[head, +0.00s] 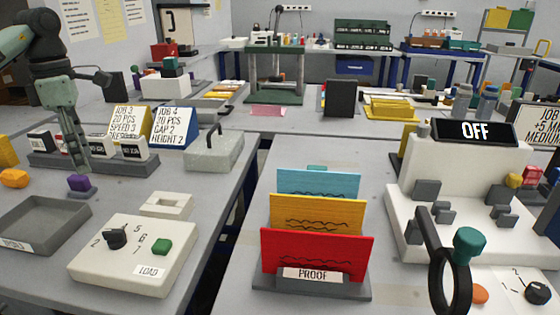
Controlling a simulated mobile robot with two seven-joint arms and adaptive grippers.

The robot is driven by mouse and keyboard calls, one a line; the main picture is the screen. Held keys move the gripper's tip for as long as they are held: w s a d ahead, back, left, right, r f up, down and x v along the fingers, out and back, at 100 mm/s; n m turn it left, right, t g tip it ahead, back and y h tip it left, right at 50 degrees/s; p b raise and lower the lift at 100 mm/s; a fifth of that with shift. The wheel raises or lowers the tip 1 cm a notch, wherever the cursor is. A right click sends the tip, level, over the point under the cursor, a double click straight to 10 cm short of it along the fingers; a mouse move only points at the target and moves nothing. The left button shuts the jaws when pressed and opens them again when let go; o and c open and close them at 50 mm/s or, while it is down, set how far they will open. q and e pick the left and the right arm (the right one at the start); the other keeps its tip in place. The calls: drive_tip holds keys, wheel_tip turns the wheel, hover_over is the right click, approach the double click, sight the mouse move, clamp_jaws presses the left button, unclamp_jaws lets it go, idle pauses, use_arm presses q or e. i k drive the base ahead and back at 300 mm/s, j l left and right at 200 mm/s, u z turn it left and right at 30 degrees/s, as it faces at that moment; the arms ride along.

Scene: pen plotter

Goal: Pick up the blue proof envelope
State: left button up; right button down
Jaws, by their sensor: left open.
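The blue proof envelope (318,184) stands upright at the back of a grey rack (312,288) labelled PROOF. A yellow envelope (317,215) and a red envelope (316,252) stand in front of it and hide its lower part. My left gripper (80,166) hangs pointing down at the left, over the left table near a row of small labelled blocks. It is open, appears empty, and is well to the left of the rack. My right gripper is not in view.
A white box with a knob and LOAD label (132,256) and a grey tray (42,224) lie on the left table. A gap separates the tables. A white machine with an OFF display (475,131) and a black ring lever (450,280) stand right of the rack.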

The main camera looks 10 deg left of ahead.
sight(289, 181)
drive_tip(key=i, duration=0.1)
drive_tip(key=k, duration=1.5)
